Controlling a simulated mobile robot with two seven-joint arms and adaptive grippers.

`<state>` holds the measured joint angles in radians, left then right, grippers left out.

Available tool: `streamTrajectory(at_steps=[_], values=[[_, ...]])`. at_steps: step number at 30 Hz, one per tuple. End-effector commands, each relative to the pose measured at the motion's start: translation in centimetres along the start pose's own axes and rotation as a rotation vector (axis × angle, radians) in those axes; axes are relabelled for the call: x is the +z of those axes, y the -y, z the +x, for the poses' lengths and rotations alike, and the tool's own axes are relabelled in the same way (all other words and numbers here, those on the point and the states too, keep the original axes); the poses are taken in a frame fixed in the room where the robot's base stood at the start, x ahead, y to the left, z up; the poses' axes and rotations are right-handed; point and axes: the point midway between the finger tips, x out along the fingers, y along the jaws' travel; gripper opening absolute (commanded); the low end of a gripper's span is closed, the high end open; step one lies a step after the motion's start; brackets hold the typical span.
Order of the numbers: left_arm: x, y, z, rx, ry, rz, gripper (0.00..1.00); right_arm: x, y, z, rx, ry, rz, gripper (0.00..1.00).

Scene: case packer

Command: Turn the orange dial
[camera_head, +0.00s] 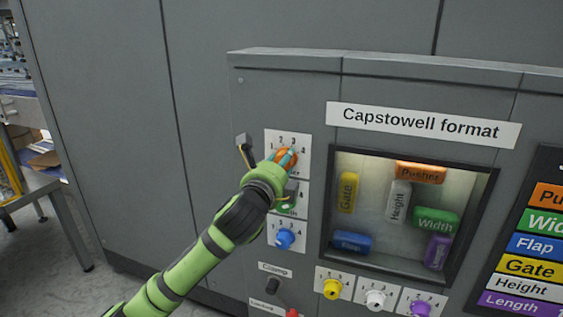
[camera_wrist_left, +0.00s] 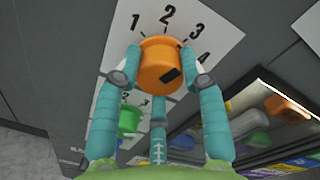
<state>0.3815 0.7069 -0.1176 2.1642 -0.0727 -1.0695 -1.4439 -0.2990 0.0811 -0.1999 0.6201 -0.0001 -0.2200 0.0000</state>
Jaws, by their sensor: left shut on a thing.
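The orange dial (camera_head: 280,155) sits on a white plate with the numbers 1 to 4, on the grey machine panel. In the left wrist view the orange dial (camera_wrist_left: 158,63) has a black mark at the lower right of its face. The numbers arc above it. My left gripper (camera_head: 289,160) is shut on the dial, with teal fingers around its sides. The fingers also show in the left wrist view (camera_wrist_left: 160,72). In the head view my gripper hides part of the dial. My right gripper is not in view.
Below are a green dial (camera_wrist_left: 129,120) and a blue dial (camera_head: 286,238). A recessed window (camera_head: 327,200) to the right holds coloured labelled blocks. Yellow (camera_head: 332,289), white (camera_head: 375,299) and purple (camera_head: 420,307) dials sit under it.

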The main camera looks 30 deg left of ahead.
Motion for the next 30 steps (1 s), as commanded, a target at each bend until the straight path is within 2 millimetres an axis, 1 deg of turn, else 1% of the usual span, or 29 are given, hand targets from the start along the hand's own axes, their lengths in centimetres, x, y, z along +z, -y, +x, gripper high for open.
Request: streamTrajectory(at_steps=[1, 2, 3, 11, 14, 17, 24, 27, 30], values=[[0.9, 0.6, 0.0, -0.015, 0.02, 0.001, 0.49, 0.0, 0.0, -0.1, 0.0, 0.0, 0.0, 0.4], [0.9, 0.6, 0.0, -0.015, 0.02, 0.002, 0.61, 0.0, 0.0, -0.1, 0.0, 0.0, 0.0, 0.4], [0.9, 0.6, 0.0, -0.015, 0.02, 0.002, 0.64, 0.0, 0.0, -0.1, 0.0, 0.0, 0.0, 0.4], [0.5, 0.3, 0.0, -0.008, 0.012, 0.002, 0.64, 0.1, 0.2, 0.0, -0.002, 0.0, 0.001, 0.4], [0.4, 0.2, -0.5, -0.007, 0.01, 0.003, 0.64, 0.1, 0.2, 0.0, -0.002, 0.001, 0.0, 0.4], [0.4, 0.3, -1.9, -0.009, 0.01, 0.005, 0.64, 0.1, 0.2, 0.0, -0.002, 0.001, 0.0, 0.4], [0.5, 0.3, -5.7, -0.01, 0.012, 0.004, 0.64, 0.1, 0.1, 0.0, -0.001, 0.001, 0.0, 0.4], [0.5, 0.2, -6.8, -0.009, 0.013, 0.004, 0.64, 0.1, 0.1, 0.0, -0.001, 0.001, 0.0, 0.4], [0.5, 0.3, -7.3, -0.01, 0.013, 0.003, 0.64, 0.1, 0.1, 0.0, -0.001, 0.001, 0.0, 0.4]])
